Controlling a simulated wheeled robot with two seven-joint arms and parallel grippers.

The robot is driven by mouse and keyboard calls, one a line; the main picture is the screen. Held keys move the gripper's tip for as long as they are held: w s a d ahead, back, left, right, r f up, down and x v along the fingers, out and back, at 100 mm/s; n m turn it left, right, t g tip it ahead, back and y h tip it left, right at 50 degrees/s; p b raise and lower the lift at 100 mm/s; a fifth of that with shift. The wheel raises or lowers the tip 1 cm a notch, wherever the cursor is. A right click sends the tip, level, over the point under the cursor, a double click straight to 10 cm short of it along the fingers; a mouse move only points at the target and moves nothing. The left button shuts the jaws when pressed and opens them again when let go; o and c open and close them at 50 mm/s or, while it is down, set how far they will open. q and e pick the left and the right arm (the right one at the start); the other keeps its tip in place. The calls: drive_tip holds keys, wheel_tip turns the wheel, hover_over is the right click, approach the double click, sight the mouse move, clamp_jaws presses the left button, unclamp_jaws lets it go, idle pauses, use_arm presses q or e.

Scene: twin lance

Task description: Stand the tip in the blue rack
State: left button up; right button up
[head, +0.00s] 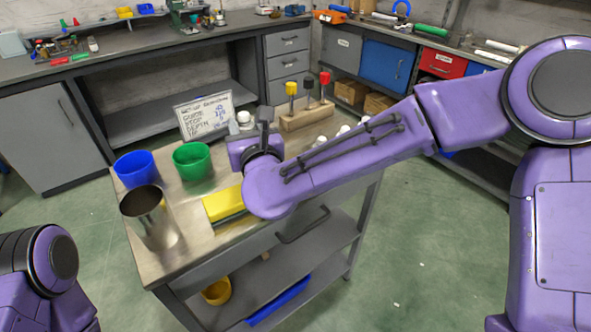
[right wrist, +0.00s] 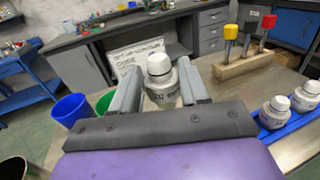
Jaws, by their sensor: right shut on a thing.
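My right gripper (right wrist: 161,88) is shut on a white tip (right wrist: 160,66) with a rounded top and dark lettering on its body. It holds the tip upright between its two grey fingers. The tip also shows in the head view (head: 243,117), beside the gripper (head: 262,118). The blue rack (right wrist: 292,124) is at the right of the right wrist view, apart from the held tip. Two similar white tips (right wrist: 275,111) stand in it. In the head view my right arm hides most of the rack. My left gripper is out of view.
On the table stand a blue cup (head: 135,168), a green cup (head: 193,162), a metal cup (head: 149,217) and a yellow block (head: 223,204). A handwritten board (head: 205,117) and a wooden stand (head: 306,115) with yellow, black and red-topped tools are at the back.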

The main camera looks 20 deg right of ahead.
drive_tip(key=d+f, duration=0.6)
drive_tip(key=d, duration=0.1)
drive_tip(key=d+f+p, duration=0.1)
drive_tip(key=d+f, duration=0.1)
drive_tip(key=d, duration=0.1)
drive_tip(key=shift+s+d+f, duration=0.15)
drive_tip(key=shift+d+f, duration=0.2)
drive_tip(key=shift+f, duration=0.05)
wheel_tip(320, 180, down, 2)
drive_tip(key=shift+f, duration=0.25)
drive_tip(key=o, duration=1.2)
drive_tip(key=shift+c, duration=0.2)
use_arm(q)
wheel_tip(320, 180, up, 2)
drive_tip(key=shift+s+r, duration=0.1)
